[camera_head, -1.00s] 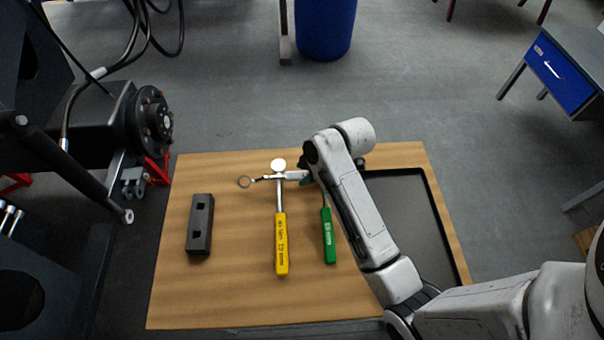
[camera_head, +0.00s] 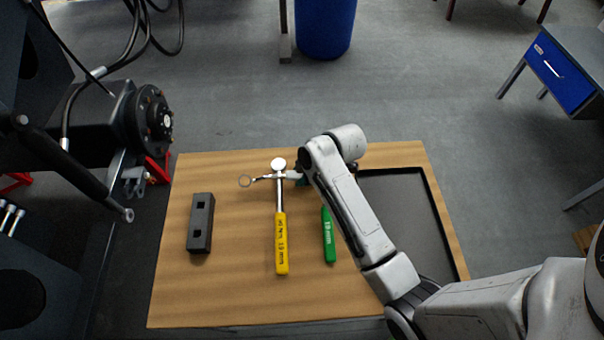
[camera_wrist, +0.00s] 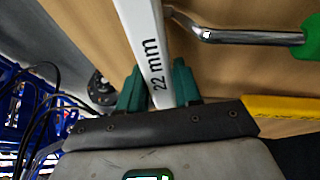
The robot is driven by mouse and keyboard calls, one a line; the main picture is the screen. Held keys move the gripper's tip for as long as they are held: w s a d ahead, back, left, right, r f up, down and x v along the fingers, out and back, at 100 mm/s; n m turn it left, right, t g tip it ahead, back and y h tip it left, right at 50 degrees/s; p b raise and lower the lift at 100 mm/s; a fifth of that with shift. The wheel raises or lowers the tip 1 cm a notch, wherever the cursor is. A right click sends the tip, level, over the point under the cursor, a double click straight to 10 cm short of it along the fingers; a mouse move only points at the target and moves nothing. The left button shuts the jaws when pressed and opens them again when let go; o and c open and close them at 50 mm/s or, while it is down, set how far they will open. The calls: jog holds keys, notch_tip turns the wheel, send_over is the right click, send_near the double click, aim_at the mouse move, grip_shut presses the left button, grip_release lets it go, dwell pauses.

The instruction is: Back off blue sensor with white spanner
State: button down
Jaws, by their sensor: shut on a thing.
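The white spanner (camera_wrist: 143,40), marked 22 mm, lies between the two green fingers of my gripper (camera_wrist: 157,82), which is shut on it. My gripper (camera_head: 302,179) is at the right end of the spanner's visible part, largely hidden by my arm. I cannot tell how high the spanner is above the table. I cannot make out the blue sensor in either view.
The yellow-handled tool (camera_head: 281,243) and green-handled tool (camera_head: 328,236) lie on the wooden table (camera_head: 240,300). A dark block (camera_head: 200,222) lies left, a black tray (camera_head: 415,215) right. The chassis with its round hub (camera_head: 153,118) stands beyond the table's left edge.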

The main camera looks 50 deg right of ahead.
jog(key=shift+r, duration=0.1)
dwell(0.3)
jog(key=shift+r, duration=0.45)
notch_tip(320, 180, up, 2)
jog(key=shift+w+r+b, duration=0.1)
jog(key=shift+b, duration=0.3)
jog(key=s+a+r+b, duration=0.1)
jog(key=s+a+r, duration=0.3)
jog(key=s+r, duration=0.5)
jog(key=s, duration=0.4)
jog(key=shift+s+r+b, duration=0.3)
jog(key=shift+r+b, duration=0.1)
jog(key=c, duration=1.4)
grip_release()
grip_shut()
